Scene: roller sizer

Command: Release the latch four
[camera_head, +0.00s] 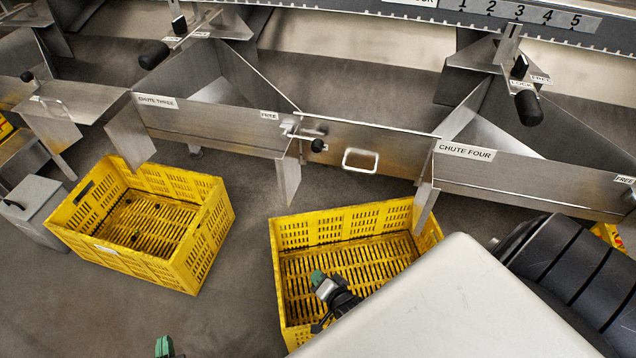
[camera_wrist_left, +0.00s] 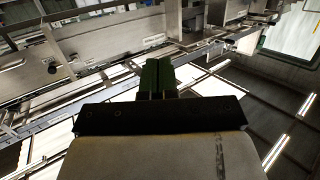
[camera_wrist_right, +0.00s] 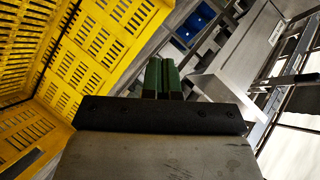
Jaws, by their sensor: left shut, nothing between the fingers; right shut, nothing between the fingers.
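The panel marked CHUTE FOUR (camera_head: 465,151) is at the right in the head view. Above it is a lever with a black grip (camera_head: 528,107), beside small FREE and LOCK labels. A metal latch part (camera_head: 632,192) shows at the right edge by another FREE label, mostly cut off. I cannot tell which is latch four. My left gripper (camera_head: 165,347) shows only its green tip at the bottom edge, far from both; its fingers are together in the left wrist view (camera_wrist_left: 157,78). My right gripper (camera_head: 319,278) is over the nearer yellow crate, shut and empty, also in its wrist view (camera_wrist_right: 161,78).
The nearer yellow crate (camera_head: 345,218) and another yellow crate (camera_head: 205,247) stand on the floor before the chutes. A gate with a loop handle (camera_head: 361,160) and a black-knobbed latch (camera_head: 316,146) are beside CHUTE THREE (camera_head: 157,101). A black ribbed roller (camera_head: 565,265) is at right.

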